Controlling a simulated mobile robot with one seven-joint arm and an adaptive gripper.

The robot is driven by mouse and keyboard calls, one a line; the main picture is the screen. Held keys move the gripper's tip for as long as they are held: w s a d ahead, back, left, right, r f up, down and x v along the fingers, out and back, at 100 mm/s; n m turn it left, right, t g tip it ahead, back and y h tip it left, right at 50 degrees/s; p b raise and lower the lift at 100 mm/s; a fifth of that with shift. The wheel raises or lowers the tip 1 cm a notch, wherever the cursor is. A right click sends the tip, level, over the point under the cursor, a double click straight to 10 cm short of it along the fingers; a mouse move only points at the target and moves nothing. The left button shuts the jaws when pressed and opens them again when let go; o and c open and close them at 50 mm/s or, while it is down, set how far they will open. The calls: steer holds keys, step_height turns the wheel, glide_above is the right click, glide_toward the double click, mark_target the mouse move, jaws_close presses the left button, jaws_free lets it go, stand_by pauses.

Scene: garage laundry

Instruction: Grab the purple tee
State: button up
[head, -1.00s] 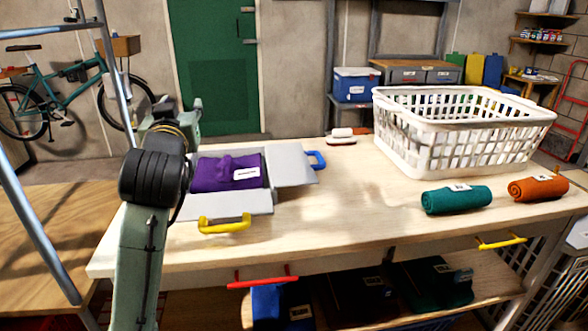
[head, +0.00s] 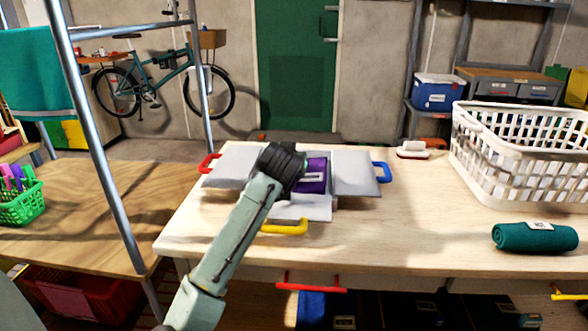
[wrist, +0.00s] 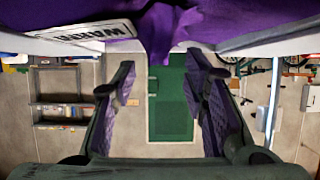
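The purple tee (head: 313,167) lies in the middle of a grey folding board (head: 357,170) on the pale worktable, with a white label on it. My arm's black wrist covers its left part in the head view. In the wrist view the purple tee (wrist: 205,20) fills the top edge, and a fold of it hangs down in the middle. My gripper (wrist: 163,78) shows there with two fingers spread apart and nothing visibly held between them. The tee's fold is close to the fingertips; I cannot tell whether they touch. The fingers are hidden in the head view.
The board's flaps have red (head: 208,163), yellow (head: 284,227) and blue (head: 383,172) handles. A white basket (head: 520,150) and a rolled teal cloth (head: 533,237) stand to the right. A metal post (head: 100,150) rises at the left.

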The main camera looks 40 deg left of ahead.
steer(key=shift+x, duration=1.15)
jaws_close()
steer(key=shift+r, duration=0.1)
